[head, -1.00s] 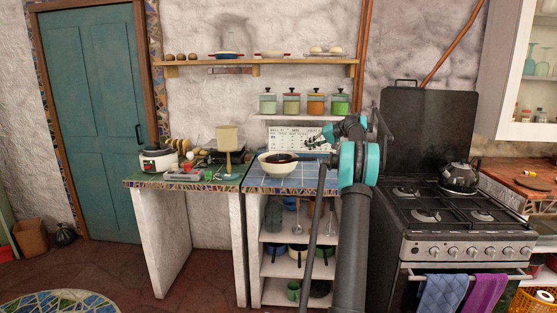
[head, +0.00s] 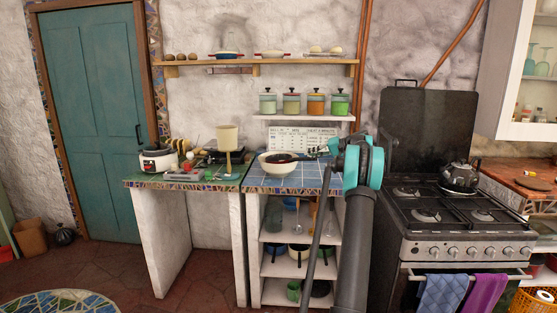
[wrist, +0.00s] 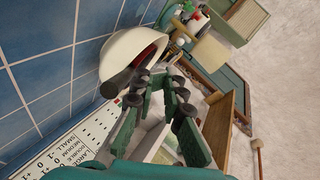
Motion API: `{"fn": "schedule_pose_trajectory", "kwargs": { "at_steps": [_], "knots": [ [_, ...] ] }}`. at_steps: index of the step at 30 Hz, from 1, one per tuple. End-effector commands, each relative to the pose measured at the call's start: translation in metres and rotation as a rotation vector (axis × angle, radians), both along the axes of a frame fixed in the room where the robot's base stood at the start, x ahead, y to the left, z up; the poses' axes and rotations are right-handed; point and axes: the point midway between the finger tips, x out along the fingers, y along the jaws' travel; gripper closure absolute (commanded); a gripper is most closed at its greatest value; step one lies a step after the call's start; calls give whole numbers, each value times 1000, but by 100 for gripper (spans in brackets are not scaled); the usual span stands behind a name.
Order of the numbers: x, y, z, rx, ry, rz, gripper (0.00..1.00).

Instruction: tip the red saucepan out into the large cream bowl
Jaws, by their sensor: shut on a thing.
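The large cream bowl (head: 268,167) stands on the blue-tiled counter, and it also shows tilted by the camera in the wrist view (wrist: 117,50). The red saucepan (wrist: 146,59) shows in the wrist view as a red patch over the bowl, with a dark part (wrist: 116,84) at the bowl's near rim. In the head view a dark shape (head: 283,158) lies across the bowl's opening; I cannot tell pan from contents there. My gripper (wrist: 160,80) is shut on the saucepan beside the bowl's rim. The exact grip and the pan's tilt are partly hidden by the fingers.
Several lidded canisters (head: 292,104) stand on a shelf above the bowl. A beige lamp-shaped object (head: 228,139) and a white cooker (head: 158,159) stand on the green counter to the left. The stove (head: 430,213) with a kettle (head: 459,177) is right of my arm.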

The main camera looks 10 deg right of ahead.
Motion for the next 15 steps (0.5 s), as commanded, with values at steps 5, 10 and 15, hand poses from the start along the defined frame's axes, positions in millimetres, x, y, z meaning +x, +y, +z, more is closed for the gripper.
{"fn": "schedule_pose_trajectory", "kwargs": {
  "at_steps": [5, 10, 15],
  "knots": [
    [-1, -4, -10, 36, -13, 0, 100],
    [-2, -6, -19, 72, -25, -1, 100],
    [-3, -9, -27, 105, -37, 0, 100]
  ]
}}
